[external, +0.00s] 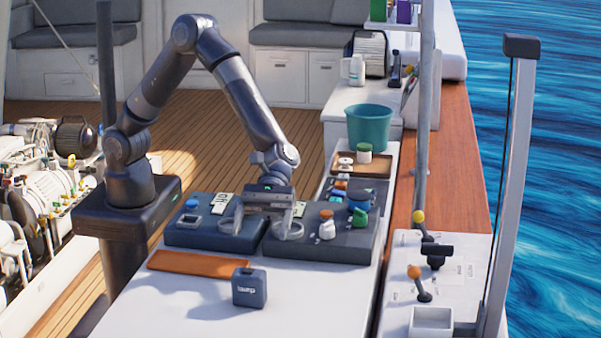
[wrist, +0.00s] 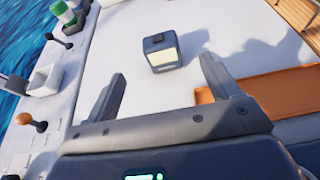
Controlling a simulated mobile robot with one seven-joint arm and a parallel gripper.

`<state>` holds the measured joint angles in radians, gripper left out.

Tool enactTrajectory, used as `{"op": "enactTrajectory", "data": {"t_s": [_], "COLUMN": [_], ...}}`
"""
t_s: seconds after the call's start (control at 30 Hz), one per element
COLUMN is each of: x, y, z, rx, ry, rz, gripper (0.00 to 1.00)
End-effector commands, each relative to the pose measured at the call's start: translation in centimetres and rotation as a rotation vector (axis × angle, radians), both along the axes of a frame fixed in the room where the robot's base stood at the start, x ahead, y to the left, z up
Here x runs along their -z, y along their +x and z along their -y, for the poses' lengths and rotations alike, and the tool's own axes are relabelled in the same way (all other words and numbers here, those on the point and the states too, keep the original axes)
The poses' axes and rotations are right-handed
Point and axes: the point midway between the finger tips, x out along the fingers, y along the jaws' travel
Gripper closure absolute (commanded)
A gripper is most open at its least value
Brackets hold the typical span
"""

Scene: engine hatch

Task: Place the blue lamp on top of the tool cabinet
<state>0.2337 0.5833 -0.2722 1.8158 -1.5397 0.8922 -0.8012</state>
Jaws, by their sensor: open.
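The blue lamp (external: 249,288) is a small boxy dark blue unit with a handle and white lettering. It stands upright on the white worktop near its front edge. In the wrist view the lamp (wrist: 161,50) shows a pale yellow panel and lies ahead of the fingertips, apart from them. My gripper (external: 268,219) is open and empty above the two dark tool cases, behind the lamp. Its two spread fingers also show in the wrist view (wrist: 162,76). I cannot tell for certain which piece is the tool cabinet; dark blue cases (external: 215,238) with items on top stand on the worktop.
An orange-brown board (external: 198,265) lies left of the lamp. A second dark case (external: 320,248) carries bottles and small parts. A teal bucket (external: 369,127) stands further back. A grey post and a control panel with levers (external: 437,262) are at right.

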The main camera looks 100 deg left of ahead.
Motion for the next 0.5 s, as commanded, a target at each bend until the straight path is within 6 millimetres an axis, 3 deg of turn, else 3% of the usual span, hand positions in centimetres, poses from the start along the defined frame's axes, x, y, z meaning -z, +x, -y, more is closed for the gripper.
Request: {"op": "enactTrajectory", "data": {"t_s": [0.17,0.5], "x": [-2.8,-8.3], "y": [-1.6,-7.7], "z": [-3.2,-14.3], "rx": [0.077,0.334], "ry": [0.082,0.38], "rz": [0.171,0.642], "gripper": [0.18,0.18]}}
